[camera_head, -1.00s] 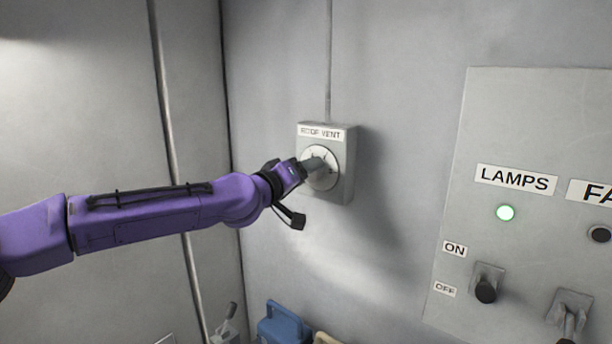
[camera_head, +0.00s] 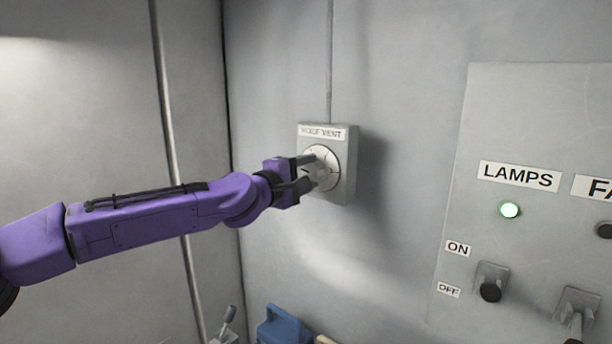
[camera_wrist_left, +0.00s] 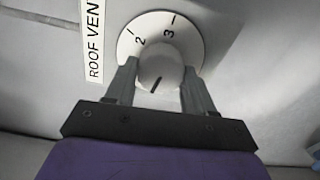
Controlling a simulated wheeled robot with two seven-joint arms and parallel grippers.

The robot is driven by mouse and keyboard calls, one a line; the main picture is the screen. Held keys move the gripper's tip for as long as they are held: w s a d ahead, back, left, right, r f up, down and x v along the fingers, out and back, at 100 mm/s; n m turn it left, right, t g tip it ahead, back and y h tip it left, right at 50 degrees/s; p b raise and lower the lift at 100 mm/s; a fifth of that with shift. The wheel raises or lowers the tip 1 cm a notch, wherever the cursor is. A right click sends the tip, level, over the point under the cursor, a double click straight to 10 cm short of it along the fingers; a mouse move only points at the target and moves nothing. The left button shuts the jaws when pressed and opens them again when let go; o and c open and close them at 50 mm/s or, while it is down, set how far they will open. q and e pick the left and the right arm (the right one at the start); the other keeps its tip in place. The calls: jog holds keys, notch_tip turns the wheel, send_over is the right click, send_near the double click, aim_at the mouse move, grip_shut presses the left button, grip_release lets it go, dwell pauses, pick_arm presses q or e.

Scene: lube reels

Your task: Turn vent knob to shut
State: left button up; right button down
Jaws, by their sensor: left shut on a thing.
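The roof vent knob (camera_wrist_left: 160,68) is a round grey grip with a dark pointer line, set on a white dial (camera_wrist_left: 187,27) with the marks 2 and 3 showing. In the left wrist view the pointer line is toward the gripper's base. The dial sits on a grey box (camera_head: 342,180) labelled ROOF VENT on the wall in the head view. My left gripper (camera_head: 317,172) has one finger on each side of the knob and is shut on it; it also shows in the left wrist view (camera_wrist_left: 165,80). The fingers hide part of the dial. My right gripper is not in view.
A grey switch panel (camera_head: 545,130) stands at the right, with a lit green lamp (camera_head: 510,210) under LAMPS and ON/OFF switches (camera_head: 490,285). A blue case (camera_head: 283,328) is at the bottom. The wall around the vent box is free.

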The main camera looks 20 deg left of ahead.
pick_arm(q)
jog(key=shift+f+n, duration=0.1)
jog(key=shift+n, duration=0.7)
jog(key=o, duration=1)
jog(key=shift+o, duration=0.2)
jog(key=b+v, duration=0.1)
jog(key=v, duration=0.9)
jog(key=shift+s, duration=0.25)
